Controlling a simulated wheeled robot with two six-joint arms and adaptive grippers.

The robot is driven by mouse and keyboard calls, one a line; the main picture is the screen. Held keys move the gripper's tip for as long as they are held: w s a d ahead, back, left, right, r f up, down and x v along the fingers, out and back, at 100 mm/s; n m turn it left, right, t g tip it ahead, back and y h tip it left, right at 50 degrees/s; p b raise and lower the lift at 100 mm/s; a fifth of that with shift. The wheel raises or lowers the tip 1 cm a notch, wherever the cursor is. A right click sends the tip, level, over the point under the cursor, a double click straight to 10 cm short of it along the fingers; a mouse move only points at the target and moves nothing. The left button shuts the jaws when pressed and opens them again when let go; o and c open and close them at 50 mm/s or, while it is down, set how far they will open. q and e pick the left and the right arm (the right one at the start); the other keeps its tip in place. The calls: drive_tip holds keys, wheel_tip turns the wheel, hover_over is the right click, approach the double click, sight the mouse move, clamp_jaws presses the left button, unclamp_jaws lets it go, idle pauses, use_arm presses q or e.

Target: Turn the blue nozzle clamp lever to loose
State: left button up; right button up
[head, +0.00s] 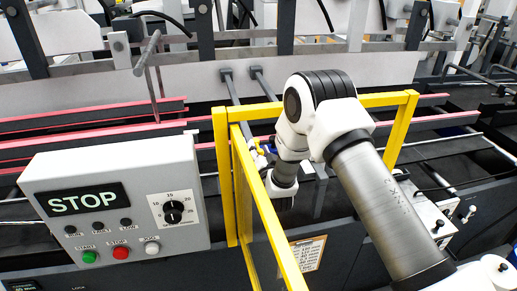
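A small patch of blue (267,148) shows just left of my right wrist, behind the yellow guard frame, with a bit of yellow next to it. It may be the nozzle clamp lever, but most of it is hidden and its setting cannot be read. My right arm reaches in from the lower right over the guard. My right gripper (286,201) points down inside the guard, below the white wrist, close to the blue part. Its fingers are too small and covered to judge, and contact cannot be told. My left gripper is out of view.
A yellow guard frame (223,180) with a clear panel stands around my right forearm. A grey control box (120,190) with a STOP display, buttons and a dial is at the left. Red-edged belts (80,137) and metal rails run behind. A paper label (307,253) is below.

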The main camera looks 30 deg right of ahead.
clamp_jaws()
drive_tip(key=shift+w+a+f+m+h+b, duration=0.2)
drive_tip(key=shift+m+h+b, duration=0.1)
drive_tip(key=shift+h+b, duration=0.3)
drive_tip(key=shift+s+a+m+g+h+b, duration=0.1)
drive_tip(key=shift+m+g+h+b, duration=0.3)
drive_tip(key=shift+m+h+b, duration=0.1)
drive_tip(key=shift+r, duration=0.15)
drive_tip(key=shift+o, duration=0.6)
unclamp_jaws()
drive_tip(key=shift+r, duration=0.1)
